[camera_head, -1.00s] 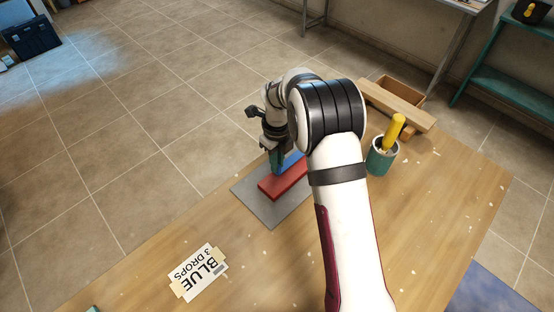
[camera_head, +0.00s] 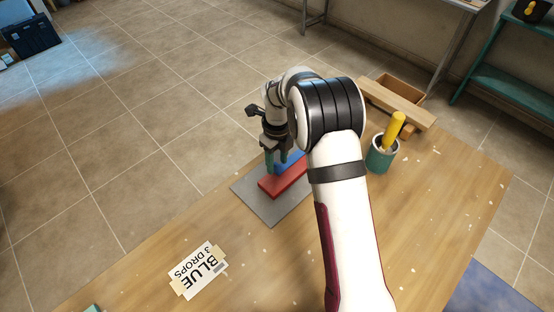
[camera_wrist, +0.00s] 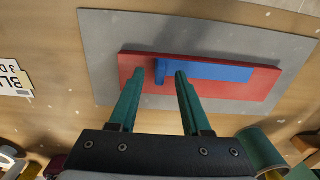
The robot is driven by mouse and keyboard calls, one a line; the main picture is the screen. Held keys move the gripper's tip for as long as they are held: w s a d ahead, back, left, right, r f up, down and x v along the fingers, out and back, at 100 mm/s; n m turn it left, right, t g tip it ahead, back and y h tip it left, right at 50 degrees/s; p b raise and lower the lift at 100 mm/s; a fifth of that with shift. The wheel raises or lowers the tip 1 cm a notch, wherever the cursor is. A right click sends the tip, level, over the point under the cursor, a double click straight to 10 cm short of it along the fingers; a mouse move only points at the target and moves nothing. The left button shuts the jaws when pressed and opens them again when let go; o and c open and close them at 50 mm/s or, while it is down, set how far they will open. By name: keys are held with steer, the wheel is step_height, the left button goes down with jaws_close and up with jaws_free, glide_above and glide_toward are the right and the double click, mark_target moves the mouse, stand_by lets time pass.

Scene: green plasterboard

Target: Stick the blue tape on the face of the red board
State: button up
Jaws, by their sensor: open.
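The red board (camera_head: 286,180) lies flat on a grey mat (camera_head: 270,211) on the wooden table. The blue tape (camera_head: 290,159) lies lengthwise along the board's upper face. In the wrist view the blue tape (camera_wrist: 212,72) covers much of the right part of the red board (camera_wrist: 135,68), with a thicker bit at its left end. My gripper (camera_wrist: 160,74) is open and empty, its teal fingers spread on either side of that left end, on the near side. The gap between fingertips and tape cannot be told exactly. My arm hides the board's right end in the head view.
A card (camera_head: 198,270) reading "BLUE 3 DROPS" lies taped at the front left. A green cup (camera_head: 381,157) with a yellow-handled tool and a wooden box (camera_head: 399,92) with a plank stand to the right. The table left of the mat is clear.

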step_height(320, 180, up, 16)
stand_by(0.3)
steer(key=shift+f, duration=0.1)
steer(key=s+d+r+n, duration=0.2)
steer(key=s+r+n, duration=0.15)
steer(key=s, duration=0.25)
steer(key=s+d+r+n, duration=0.2)
steer(key=s+d+n, duration=0.15)
steer(key=s, duration=0.25)
steer(key=s+d+f+n+y, duration=0.1)
steer(key=s+f+n, duration=0.1)
steer(key=s+n, duration=0.5)
steer(key=s+f+n, duration=0.2)
steer(key=s+n, duration=0.5)
steer(key=s, duration=0.7)
steer(key=shift+s+d+f+y, duration=0.2)
steer(key=shift+s+d+y, duration=0.05)
steer(key=shift+d+y, duration=0.15)
